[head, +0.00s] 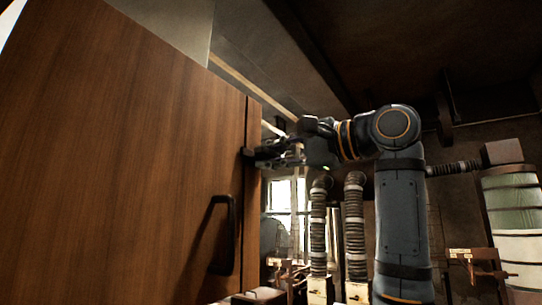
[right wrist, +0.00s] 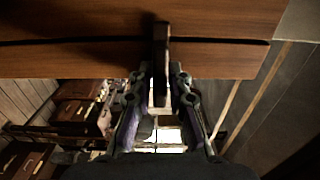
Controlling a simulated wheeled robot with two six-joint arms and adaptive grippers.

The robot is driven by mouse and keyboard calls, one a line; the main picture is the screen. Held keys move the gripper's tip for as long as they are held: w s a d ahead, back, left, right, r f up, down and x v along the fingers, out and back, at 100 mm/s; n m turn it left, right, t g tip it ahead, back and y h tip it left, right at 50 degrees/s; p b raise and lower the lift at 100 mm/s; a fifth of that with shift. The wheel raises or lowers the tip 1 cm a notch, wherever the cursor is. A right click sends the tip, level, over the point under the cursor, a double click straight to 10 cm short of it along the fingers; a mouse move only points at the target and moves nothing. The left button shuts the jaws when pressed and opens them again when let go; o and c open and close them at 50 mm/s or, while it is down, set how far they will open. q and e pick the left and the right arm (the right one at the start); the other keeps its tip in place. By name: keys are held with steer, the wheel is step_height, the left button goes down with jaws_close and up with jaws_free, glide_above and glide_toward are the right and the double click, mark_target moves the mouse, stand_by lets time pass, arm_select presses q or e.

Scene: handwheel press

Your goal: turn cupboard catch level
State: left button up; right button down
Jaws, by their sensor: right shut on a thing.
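The wooden cupboard door (head: 110,150) fills the left of the head view. The catch (right wrist: 161,45) is a dark narrow bar at the door's edge; in the right wrist view it stands upright in the picture, across the dark seam between two wooden panels. In the head view only a small dark end of the catch (head: 247,153) shows. My right gripper (head: 264,154) reaches it from the right; in the right wrist view its two fingers (right wrist: 161,82) close around the bar from both sides. The fingers hide part of the catch. My left gripper is out of view.
A dark door handle (head: 222,235) sticks out below the catch. Ribbed hoses (head: 318,230) stand behind my right arm, and a green and white cylinder (head: 512,215) is at the far right. Brown boxes (right wrist: 75,112) show at the left of the right wrist view.

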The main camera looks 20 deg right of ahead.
steer(key=c, duration=1.4)
jaws_free()
steer(key=shift+o, duration=0.2)
steer(key=v, duration=1.2)
steer(key=shift+w, duration=0.1)
